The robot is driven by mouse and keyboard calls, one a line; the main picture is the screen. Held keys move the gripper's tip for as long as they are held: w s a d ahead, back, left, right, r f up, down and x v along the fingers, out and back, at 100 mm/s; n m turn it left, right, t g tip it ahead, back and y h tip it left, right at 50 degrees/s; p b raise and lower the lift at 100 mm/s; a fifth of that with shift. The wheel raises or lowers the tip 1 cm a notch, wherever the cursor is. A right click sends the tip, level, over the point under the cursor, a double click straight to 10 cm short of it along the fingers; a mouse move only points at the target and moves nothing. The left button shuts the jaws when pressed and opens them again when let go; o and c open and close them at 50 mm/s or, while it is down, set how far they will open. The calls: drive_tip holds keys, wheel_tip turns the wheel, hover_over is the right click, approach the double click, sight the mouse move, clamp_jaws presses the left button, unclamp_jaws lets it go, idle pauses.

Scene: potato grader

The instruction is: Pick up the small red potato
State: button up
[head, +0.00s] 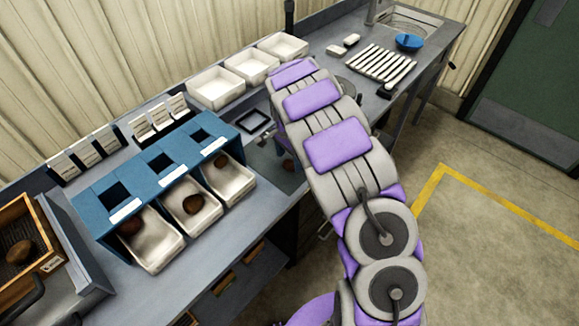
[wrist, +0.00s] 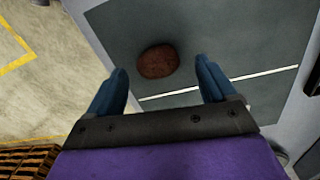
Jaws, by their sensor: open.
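A small reddish-brown potato (wrist: 158,62) lies on a dark grey mat (wrist: 215,35) in the wrist view. In the picture the potato appears between and slightly beyond the fingertips. I cannot tell the height of the fingers above the mat.
A blue grader (head: 150,172) holds several white bins, with brown potatoes in them. A wooden crate (head: 45,236) with a potato stands at left. White trays (head: 215,89) line the back. A blue brush or dish (head: 408,41) lies near the sink. Open floor (head: 480,265) is at right.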

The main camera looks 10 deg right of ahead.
wheel_tip(320, 180, down, 3)
drive_tip(key=shift+r, duration=0.1)
drive_tip(key=shift+s, duration=0.1)
drive_tip(key=c, duration=1.2)
drive_tip(key=shift+r, duration=0.1)
